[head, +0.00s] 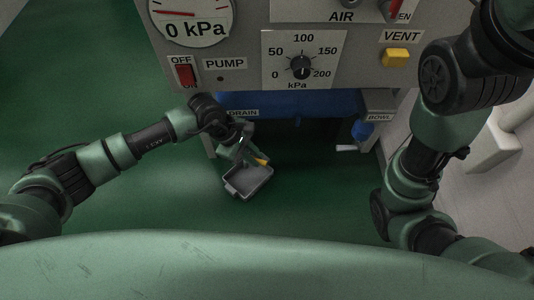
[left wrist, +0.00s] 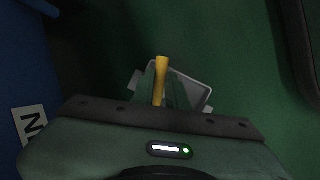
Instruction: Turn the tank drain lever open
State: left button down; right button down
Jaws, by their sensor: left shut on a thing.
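The drain lever has a yellow handle (head: 261,162), seen below the DRAIN label (head: 243,113) in the head view. My left gripper (head: 250,154) is at the handle and shut on it. In the left wrist view the yellow handle (left wrist: 161,72) sticks out past the jaws, pointing up the picture. The lever's pivot and valve body are hidden by my left gripper and the shade under the panel. The blue tank (head: 315,103) sits under the panel. My right arm is at the right, but its gripper is out of view.
A grey tray (head: 248,184) lies on the green floor just below the handle; it also shows in the left wrist view (left wrist: 200,92). A blue bowl fitting (head: 363,130) hangs at the right. The control panel (head: 235,60) overhangs the tank. The floor left of the tray is clear.

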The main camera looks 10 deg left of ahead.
pick_arm(q)
jog(key=c, duration=1.4)
grip_release()
